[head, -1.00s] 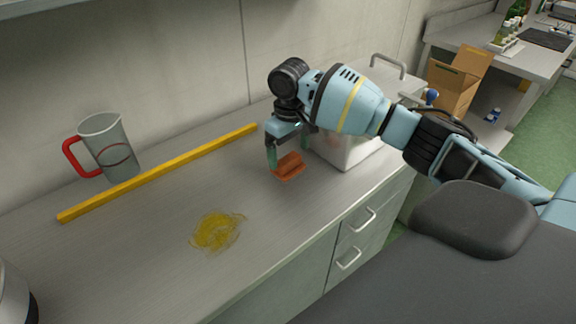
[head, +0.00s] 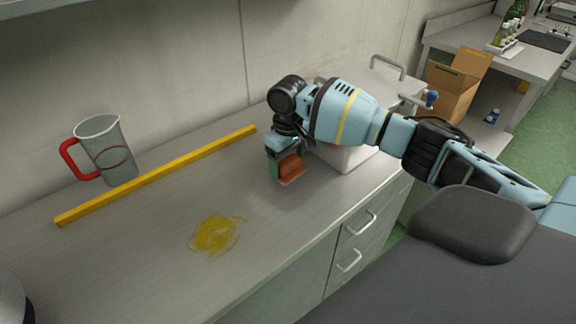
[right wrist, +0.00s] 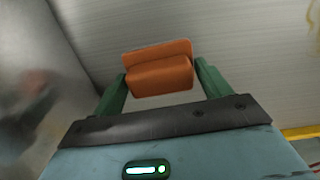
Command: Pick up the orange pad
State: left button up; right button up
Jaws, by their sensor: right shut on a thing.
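The orange pad (head: 290,168) is at the right part of the counter, between the fingers of my right gripper (head: 285,166). In the right wrist view the orange pad (right wrist: 159,70) fills the space between the two green fingers of the right gripper (right wrist: 160,84). The right gripper is shut on it and points down. I cannot tell whether the pad's lower edge still touches the counter. My left gripper is in neither view.
A yellow bar (head: 160,175) lies along the counter behind a yellow oily smear (head: 214,236). A clear jug (head: 106,150) with a red handle stands at the back left. A white box (head: 348,155) stands right beside the gripper. The middle of the counter is otherwise clear.

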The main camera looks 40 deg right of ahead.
aim_at(289, 162)
jog(key=shift+r, duration=0.1)
jog(key=shift+r, duration=0.4)
jog(key=r, duration=0.2)
jog(key=shift+s+r, duration=0.35)
jog(key=shift+r, duration=0.05)
jog(key=s+a, duration=0.1)
jog(key=s, duration=0.3)
jog(key=s+a+p, duration=0.1)
jog(key=s, duration=0.4)
jog(key=s+a+r+p, duration=0.1)
jog(key=s, duration=0.3)
jog(key=shift+s+r, duration=0.1)
jog(key=shift+s, duration=0.25)
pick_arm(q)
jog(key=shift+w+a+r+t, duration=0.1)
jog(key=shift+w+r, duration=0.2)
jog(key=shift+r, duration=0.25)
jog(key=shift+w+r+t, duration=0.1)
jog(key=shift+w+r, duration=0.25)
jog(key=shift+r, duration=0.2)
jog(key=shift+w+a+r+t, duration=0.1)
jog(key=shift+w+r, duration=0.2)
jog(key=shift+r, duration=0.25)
pick_arm(e)
jog(key=shift+s+a, duration=0.1)
jog(key=shift+s, duration=0.55)
